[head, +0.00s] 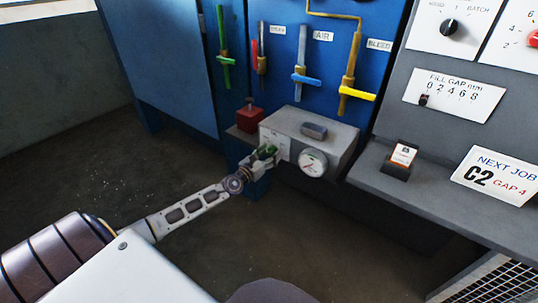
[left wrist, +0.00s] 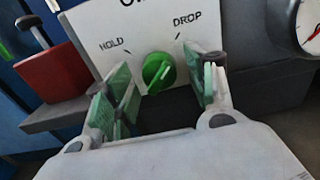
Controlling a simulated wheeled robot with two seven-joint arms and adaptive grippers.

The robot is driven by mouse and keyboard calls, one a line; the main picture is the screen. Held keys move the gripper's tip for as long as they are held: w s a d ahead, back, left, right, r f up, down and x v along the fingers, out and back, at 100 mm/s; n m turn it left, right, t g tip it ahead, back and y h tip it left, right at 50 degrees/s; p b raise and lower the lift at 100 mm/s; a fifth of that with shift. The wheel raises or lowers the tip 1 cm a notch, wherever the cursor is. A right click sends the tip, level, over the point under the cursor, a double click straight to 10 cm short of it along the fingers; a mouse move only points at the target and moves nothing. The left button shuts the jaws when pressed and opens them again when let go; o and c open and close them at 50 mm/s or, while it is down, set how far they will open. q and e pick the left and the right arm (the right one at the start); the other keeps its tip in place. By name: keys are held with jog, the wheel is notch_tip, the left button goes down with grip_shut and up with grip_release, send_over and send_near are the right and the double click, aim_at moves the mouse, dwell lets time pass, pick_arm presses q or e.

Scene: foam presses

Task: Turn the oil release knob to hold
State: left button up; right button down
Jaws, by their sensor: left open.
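The green oil release knob (left wrist: 158,71) sits on a white plate (left wrist: 120,22) with HOLD printed to its left and DROP to its upper right. Its pale ridge slants up to the right, towards DROP. My left gripper (left wrist: 162,86) is open, with one green-padded finger on each side of the knob; I see gaps between the pads and the knob. In the head view my left gripper (head: 265,153) is at the front left of the grey box (head: 335,139) and hides the knob. My right gripper is not in view.
A round gauge (head: 313,163) is on the box front, right of the gripper. A red block (head: 250,119) with a dark upright handle stands just left of the box. Green, blue and yellow valve handles hang on the blue panel behind. A grey shelf (head: 435,203) lies to the right.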

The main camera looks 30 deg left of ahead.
pick_arm(q)
jog(key=c, duration=1)
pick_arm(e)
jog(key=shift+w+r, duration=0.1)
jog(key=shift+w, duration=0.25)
